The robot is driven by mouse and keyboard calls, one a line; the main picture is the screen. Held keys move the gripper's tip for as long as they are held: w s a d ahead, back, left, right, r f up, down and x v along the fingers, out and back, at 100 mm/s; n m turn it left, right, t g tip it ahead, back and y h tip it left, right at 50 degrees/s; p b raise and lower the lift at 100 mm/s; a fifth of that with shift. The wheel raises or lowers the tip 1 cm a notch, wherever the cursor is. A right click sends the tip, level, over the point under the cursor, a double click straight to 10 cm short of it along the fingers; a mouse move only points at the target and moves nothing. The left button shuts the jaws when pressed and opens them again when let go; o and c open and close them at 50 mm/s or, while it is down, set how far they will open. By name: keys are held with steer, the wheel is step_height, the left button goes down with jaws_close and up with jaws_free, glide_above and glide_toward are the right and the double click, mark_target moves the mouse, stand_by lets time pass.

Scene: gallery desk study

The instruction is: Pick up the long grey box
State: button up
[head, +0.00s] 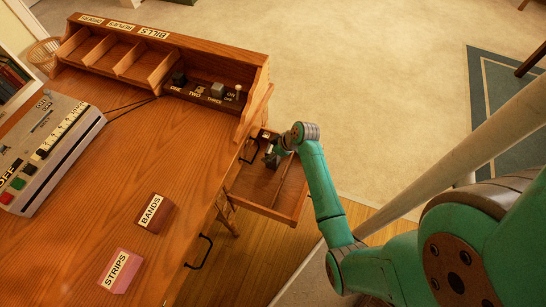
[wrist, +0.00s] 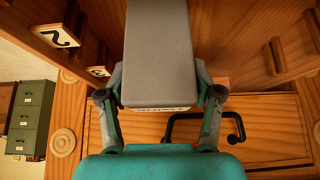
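The long grey box (wrist: 160,50) fills the upper middle of the wrist view, with a white label on its near end that is too small to read surely. My gripper (wrist: 160,85) has one finger on each side of the box, and both grey finger pads appear to press against its sides. In the head view my gripper (head: 271,156) is at the open drawer (head: 290,206) on the right side of the desk. The box cannot be made out clearly there. Whether it touches the drawer floor cannot be told.
A pigeonhole rack (head: 160,60) stands at the back. A black handle (wrist: 205,118) lies close below my gripper.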

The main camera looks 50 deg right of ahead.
steer(key=c, duration=0.7)
steer(key=shift+c, duration=0.2)
